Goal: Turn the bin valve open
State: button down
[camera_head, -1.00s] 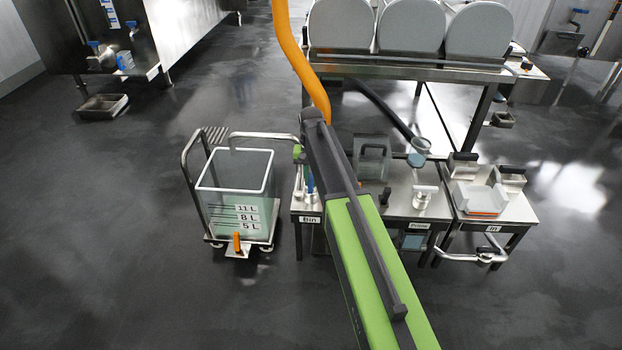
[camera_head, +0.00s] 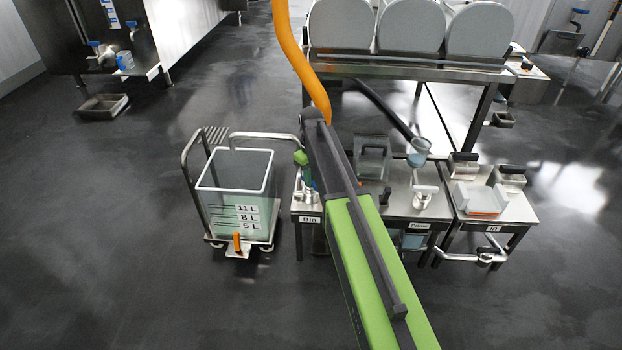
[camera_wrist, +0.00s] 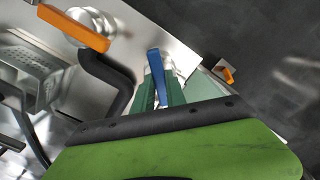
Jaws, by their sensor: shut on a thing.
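In the wrist view my gripper (camera_wrist: 161,92) has its two green fingers on either side of a blue lever handle (camera_wrist: 155,64), shut on it. The lever looks like that of the bin valve, above the left end of the steel stand. In the head view my arm hides most of the valve; a bit of my gripper's green (camera_head: 300,158) shows beside the pipe end. The stand's front has a "Bin" label (camera_head: 310,220). The valve body is mostly hidden, so how far it is open cannot be told.
A pale bin (camera_head: 232,180) with litre labels sits on a wheeled trolley left of the stand, under a curved steel pipe (camera_head: 262,136). In the wrist view an orange handle (camera_wrist: 75,28) and a black hose (camera_wrist: 108,82) lie close left. Floor left of the trolley is clear.

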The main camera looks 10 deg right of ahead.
jog(key=n, duration=0.4)
jog(key=shift+n, duration=2.3)
jog(key=c, duration=1.4)
grip_release()
jog(key=shift+o, duration=0.2)
notch_tip(320, 180, up, 18)
jog(key=p, duration=1.7)
jog(key=shift+f, duration=0.25)
